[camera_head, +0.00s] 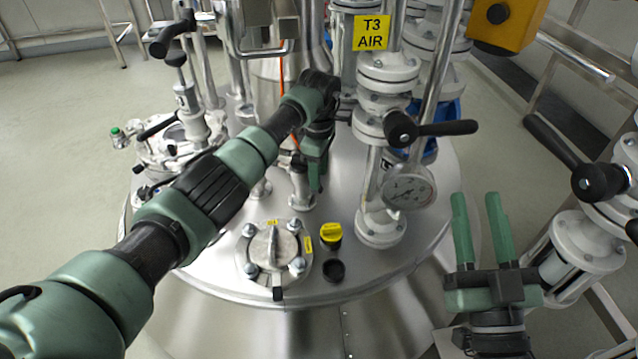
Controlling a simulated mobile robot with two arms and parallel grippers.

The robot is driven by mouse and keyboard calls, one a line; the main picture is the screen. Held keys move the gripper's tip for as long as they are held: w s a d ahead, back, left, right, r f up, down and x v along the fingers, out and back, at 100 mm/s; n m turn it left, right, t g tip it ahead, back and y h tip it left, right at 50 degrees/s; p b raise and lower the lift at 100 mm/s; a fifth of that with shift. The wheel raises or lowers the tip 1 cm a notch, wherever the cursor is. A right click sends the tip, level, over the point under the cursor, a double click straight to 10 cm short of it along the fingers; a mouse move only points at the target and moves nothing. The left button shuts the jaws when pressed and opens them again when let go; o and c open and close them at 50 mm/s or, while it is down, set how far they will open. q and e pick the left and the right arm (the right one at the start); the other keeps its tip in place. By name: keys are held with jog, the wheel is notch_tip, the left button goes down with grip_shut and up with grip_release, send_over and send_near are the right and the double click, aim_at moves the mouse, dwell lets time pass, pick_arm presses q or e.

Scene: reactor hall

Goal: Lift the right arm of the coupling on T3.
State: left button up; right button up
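The yellow T3 AIR sign (371,33) hangs on the pipework above the round steel vessel lid (400,250). A small steel fitting (300,190) stands on the lid just left of my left gripper's fingers; it may be the coupling, but its arms cannot be made out. My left gripper (317,182) reaches across the lid and points down beside this fitting. Its fingers overlap in the view, so their gap and any contact are unclear. My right gripper (477,203) is open and empty, fingers pointing away, right of the lid's edge.
A valve with a black handle (446,129) and a pressure gauge (409,188) stand right of my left gripper. A clamped port (274,250), a yellow cap (331,234) and a black cap (333,271) are nearer. Another black-handled valve (590,240) stands at far right.

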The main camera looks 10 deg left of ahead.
pick_arm(q)
jog(key=shift+f+b, duration=0.3)
jog(key=shift+f, duration=1.25)
grip_shut()
pick_arm(e)
jog(key=s+r+t, duration=0.1)
jog(key=r, duration=0.1)
jog(key=s+r+t, duration=0.1)
jog(key=r, duration=0.1)
jog(key=shift+s+t+y, duration=0.15)
jog(key=shift+t+y, duration=0.15)
jog(key=shift+y, duration=0.1)
pick_arm(q)
grip_release()
